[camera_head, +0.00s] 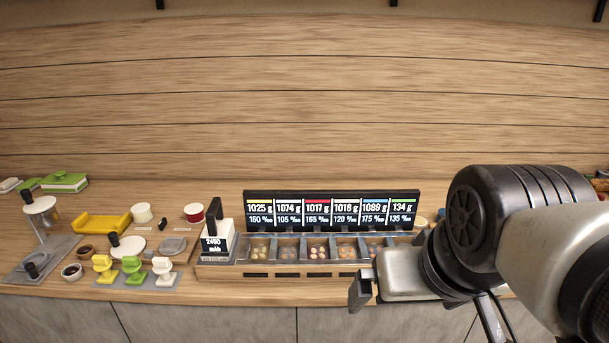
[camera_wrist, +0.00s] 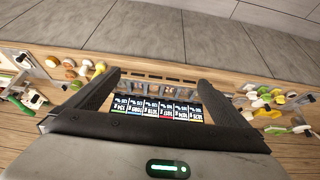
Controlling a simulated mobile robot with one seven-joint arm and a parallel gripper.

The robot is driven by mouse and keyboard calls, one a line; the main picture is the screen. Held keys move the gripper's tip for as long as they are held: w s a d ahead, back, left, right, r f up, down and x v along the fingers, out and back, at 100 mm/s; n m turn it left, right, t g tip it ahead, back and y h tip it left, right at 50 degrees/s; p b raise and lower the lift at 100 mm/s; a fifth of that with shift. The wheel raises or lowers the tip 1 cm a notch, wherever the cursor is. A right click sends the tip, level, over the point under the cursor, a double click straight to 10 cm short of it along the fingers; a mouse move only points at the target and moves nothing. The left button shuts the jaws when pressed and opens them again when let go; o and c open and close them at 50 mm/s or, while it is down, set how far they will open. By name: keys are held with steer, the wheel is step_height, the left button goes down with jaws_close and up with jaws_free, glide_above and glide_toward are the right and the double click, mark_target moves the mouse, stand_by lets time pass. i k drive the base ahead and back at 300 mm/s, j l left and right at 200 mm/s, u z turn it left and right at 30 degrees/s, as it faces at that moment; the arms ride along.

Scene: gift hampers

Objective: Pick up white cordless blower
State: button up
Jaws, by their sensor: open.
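A small white item (camera_head: 163,270) stands at the right end of a row of three like shapes on a grey plate, left of centre in the head view. It looks like the white cordless blower, but it is too small to be sure. A yellow one (camera_head: 103,267) and a green one (camera_head: 132,269) stand to its left. My gripper (camera_head: 361,289) is well to the right of the row, by the counter's front edge. In the wrist view my gripper (camera_wrist: 160,81) is open, with nothing between its fingers.
A black display (camera_head: 331,210) stands behind the tray. Bowls, a yellow holder (camera_head: 102,222) and a scale-like stand (camera_head: 40,206) crowd the left.

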mark_target(218, 237)
steer(key=i+j, duration=0.1)
steer(key=j, duration=0.3)
steer(key=i+j, duration=0.15)
steer(key=j, duration=0.25)
steer(key=i+j, duration=0.1)
steer(key=j, duration=0.25)
steer(key=i+j, duration=0.15)
steer(key=j, duration=0.25)
steer(key=i+j, duration=0.1)
steer(key=j, duration=0.3)
